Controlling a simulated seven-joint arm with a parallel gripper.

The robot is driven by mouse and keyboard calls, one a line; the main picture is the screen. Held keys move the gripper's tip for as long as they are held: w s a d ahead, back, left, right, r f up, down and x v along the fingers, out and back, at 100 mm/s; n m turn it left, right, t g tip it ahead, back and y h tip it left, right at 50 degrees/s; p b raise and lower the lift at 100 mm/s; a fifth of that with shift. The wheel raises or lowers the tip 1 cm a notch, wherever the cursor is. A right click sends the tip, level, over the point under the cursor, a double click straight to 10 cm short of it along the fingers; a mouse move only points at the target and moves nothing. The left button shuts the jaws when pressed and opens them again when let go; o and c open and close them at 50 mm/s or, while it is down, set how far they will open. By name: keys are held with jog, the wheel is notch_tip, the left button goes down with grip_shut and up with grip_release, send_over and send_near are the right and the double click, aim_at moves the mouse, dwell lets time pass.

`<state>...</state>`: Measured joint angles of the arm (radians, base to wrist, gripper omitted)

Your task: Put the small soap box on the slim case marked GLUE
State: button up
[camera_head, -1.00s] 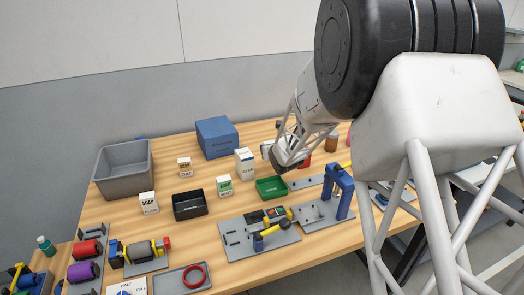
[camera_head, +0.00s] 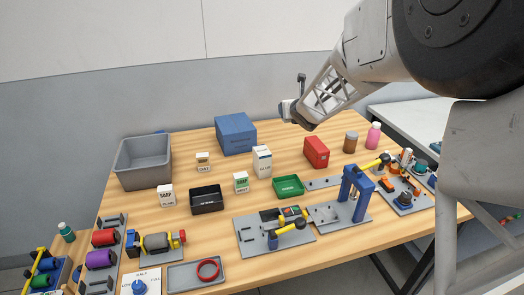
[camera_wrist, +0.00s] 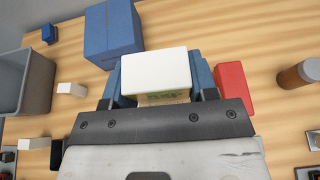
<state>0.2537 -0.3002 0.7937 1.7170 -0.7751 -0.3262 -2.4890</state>
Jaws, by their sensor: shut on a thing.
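My gripper (camera_wrist: 156,82) is shut on a white box (camera_wrist: 155,70) with blurred greenish lettering, between its blue fingers in the wrist view. In the head view my gripper (camera_head: 290,110) is raised above the back of the table, and the held box is hard to make out. A taller, slim white case (camera_head: 262,161) stands upright on the table; its lettering is too small to read. Three small white boxes stand apart: one at the back (camera_head: 203,162), one at the left marked SOAP (camera_head: 166,195), and one with green marking (camera_head: 241,182).
A blue box (camera_head: 236,134), grey bin (camera_head: 120,165), red box (camera_head: 316,152), black tray (camera_head: 205,190) and green tray (camera_head: 288,178) surround the white boxes. A fixture with a blue frame (camera_head: 355,190) stands at front right.

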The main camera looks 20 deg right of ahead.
jog(key=shift+s+a+r+n+y, duration=0.25)
jog(key=shift+s+a+n+y, duration=0.05)
jog(key=shift+s+a+y, duration=0.15)
jog(key=s+a+f+n+g+y, duration=0.1)
jog(key=s+a+n+g+y, duration=0.1)
jog(key=s+a+n+y, duration=0.4)
jog(key=s+a+n+g+y, duration=0.2)
jog(key=s+a+y, duration=0.15)
jog(key=s, duration=0.45)
jog(key=shift+h, duration=0.4)
jog(key=f, duration=0.5)
jog(key=shift+s+a+f, duration=0.1)
jog(key=shift+s+a, duration=0.25)
jog(key=shift+a, duration=0.05)
jog(key=shift+w, duration=0.1)
jog(key=w, duration=0.5)
jog(key=w+f, duration=0.1)
jog(key=w, duration=0.4)
jog(key=w+d, duration=0.1)
jog(key=w, duration=0.4)
jog(key=shift+w+d+f, duration=0.1)
jog(key=shift+w+f, duration=0.15)
jog(key=shift+w, duration=0.15)
jog(key=shift+f, duration=0.1)
